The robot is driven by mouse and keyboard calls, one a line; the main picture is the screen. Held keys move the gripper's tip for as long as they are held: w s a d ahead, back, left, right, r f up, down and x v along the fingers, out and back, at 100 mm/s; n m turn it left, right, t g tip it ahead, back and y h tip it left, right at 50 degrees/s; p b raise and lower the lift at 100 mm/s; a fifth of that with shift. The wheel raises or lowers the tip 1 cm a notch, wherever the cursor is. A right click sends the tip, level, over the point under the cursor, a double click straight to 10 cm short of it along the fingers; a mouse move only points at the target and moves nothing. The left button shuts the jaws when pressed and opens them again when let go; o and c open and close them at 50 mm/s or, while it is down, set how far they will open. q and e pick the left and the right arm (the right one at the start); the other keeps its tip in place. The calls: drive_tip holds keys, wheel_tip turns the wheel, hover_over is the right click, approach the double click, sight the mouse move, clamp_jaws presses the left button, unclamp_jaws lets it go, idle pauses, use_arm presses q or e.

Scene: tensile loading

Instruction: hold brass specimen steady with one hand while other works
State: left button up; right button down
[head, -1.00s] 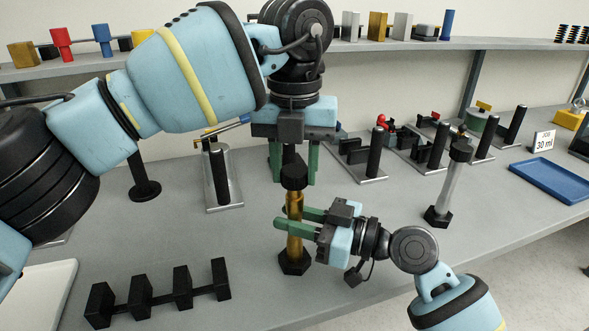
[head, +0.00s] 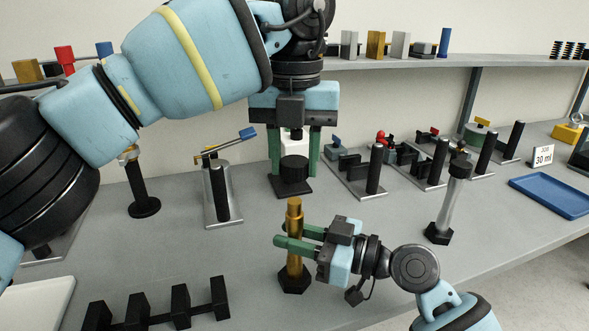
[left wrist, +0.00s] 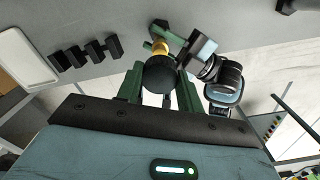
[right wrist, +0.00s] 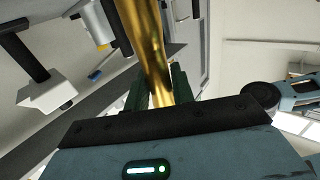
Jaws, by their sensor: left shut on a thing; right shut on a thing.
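The brass specimen (head: 294,213) stands upright with its lower end in a black hexagonal grip (head: 295,281) on the table; its top is bare. My right gripper (head: 281,238) is shut around the middle of the specimen from the right. The specimen also fills the space between the fingers in the right wrist view (right wrist: 150,55). My left gripper (head: 294,168) is behind and above the specimen, shut on a black round grip (left wrist: 160,75), apart from the brass top. In the head view, a black cylinder (head: 294,170) shows between its fingers.
A flat dark square base (head: 293,187) lies below my left gripper. A black rack (head: 160,308) is at front left, a lever fixture (head: 222,195) at left, a post with a black grip (head: 450,205) and a blue tray (head: 553,194) at right. A shelf runs behind.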

sight(294, 200)
drive_tip(key=c, duration=1.1)
unclamp_jaws()
use_arm(q)
drive_tip(key=f+b, duration=0.1)
drive_tip(key=f, duration=0.1)
drive_tip(key=f+b, duration=0.1)
drive_tip(key=f, duration=0.1)
drive_tip(key=shift+w, duration=0.2)
drive_tip(key=shift+b, duration=0.35)
use_arm(e)
drive_tip(key=v, duration=1.2)
